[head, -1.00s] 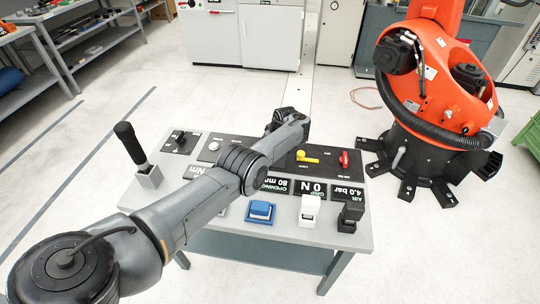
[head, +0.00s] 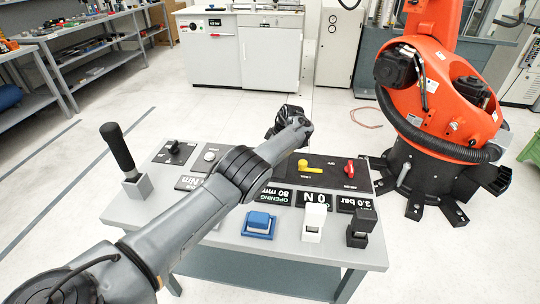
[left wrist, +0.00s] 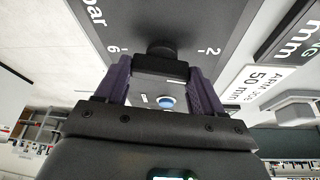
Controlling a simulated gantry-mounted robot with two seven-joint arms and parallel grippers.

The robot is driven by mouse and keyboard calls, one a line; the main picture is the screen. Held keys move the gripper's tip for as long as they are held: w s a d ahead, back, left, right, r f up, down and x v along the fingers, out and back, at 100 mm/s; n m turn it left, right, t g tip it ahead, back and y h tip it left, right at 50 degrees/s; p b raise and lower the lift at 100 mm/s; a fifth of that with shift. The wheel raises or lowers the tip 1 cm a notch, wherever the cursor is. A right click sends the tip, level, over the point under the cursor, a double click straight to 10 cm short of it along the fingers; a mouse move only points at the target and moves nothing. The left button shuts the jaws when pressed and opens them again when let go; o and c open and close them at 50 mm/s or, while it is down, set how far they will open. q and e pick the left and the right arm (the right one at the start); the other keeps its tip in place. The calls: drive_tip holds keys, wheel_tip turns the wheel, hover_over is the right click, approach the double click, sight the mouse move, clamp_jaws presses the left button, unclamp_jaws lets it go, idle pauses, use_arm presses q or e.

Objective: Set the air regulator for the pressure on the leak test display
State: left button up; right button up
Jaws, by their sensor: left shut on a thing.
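The air regulator's black knob (left wrist: 161,64) sits on a dark panel in the left wrist view, with a printed bar scale showing 6 and 2. My left gripper (left wrist: 162,84) is shut on this knob, a finger on either side. In the head view my left gripper (head: 288,118) is at the back of the grey console, and the knob is hidden there. The AIR display (head: 358,204) at the console's right reads 3.0 bar. A small black display (head: 214,22) on the white cabinet at the back appears to carry a bar value, too small to read surely. My right gripper is not in view.
The console (head: 215,234) also carries a yellow lever (head: 310,167), a red knob (head: 349,170), a blue block (head: 259,223) and a black-handled lever (head: 118,147). An orange robot (head: 440,100) stands to the right. Open floor lies left of the console.

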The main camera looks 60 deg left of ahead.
use_arm(q)
drive_tip(key=o, duration=1)
drive_tip(key=shift+o, duration=0.2)
drive_tip(key=p+v, duration=0.4)
drive_tip(key=v, duration=0.6)
drive_tip(key=shift+r, duration=0.35)
drive_tip(key=shift+r, duration=0.1)
